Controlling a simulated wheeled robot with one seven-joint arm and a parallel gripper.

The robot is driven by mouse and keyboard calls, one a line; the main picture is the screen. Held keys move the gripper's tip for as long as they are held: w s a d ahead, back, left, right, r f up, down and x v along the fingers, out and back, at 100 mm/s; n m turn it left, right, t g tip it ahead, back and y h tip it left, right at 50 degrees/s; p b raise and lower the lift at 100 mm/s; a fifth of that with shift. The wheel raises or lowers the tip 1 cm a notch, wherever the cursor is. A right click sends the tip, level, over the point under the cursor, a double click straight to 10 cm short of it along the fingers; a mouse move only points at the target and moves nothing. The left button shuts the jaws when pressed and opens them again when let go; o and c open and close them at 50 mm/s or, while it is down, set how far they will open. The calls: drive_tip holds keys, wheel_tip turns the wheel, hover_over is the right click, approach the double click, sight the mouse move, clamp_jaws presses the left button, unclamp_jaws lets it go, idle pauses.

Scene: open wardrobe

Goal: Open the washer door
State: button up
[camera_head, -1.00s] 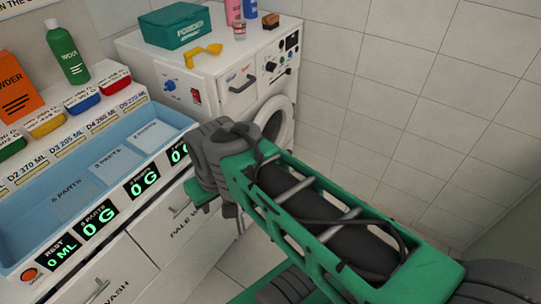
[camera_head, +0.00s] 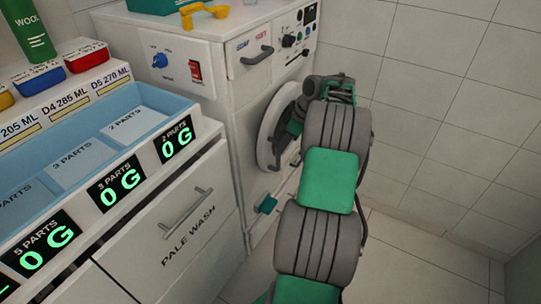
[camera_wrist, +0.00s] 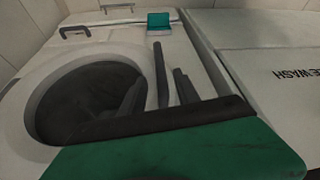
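The white washer (camera_head: 222,118) stands at the centre-left in the head view. Its round door (camera_head: 266,140), a white ring with a dark middle, is on the front face. I cannot tell whether it is fully shut. My gripper is at the right side of the door in the head view, mostly hidden by my own wrist. In the wrist view the door's white rim (camera_wrist: 28,95) surrounds a dark disc on the left. Dark finger-like parts of my gripper (camera_wrist: 172,85) lie by the disc's right edge. Their opening and any contact are unclear.
The pale wash drawer unit (camera_head: 190,225) stands left of the washer, with a blue tray (camera_head: 160,110) on top. A teal piece (camera_head: 266,205) sits low on the washer front. A grey handle (camera_head: 257,55) is above the door. Open floor (camera_head: 400,255) lies to the right.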

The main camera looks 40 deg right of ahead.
drive_tip(key=b, duration=0.2)
hover_over(275, 168)
wheel_tip(275, 168, down, 7)
drive_tip(key=shift+f, duration=0.1)
clamp_jaws()
idle(1.2)
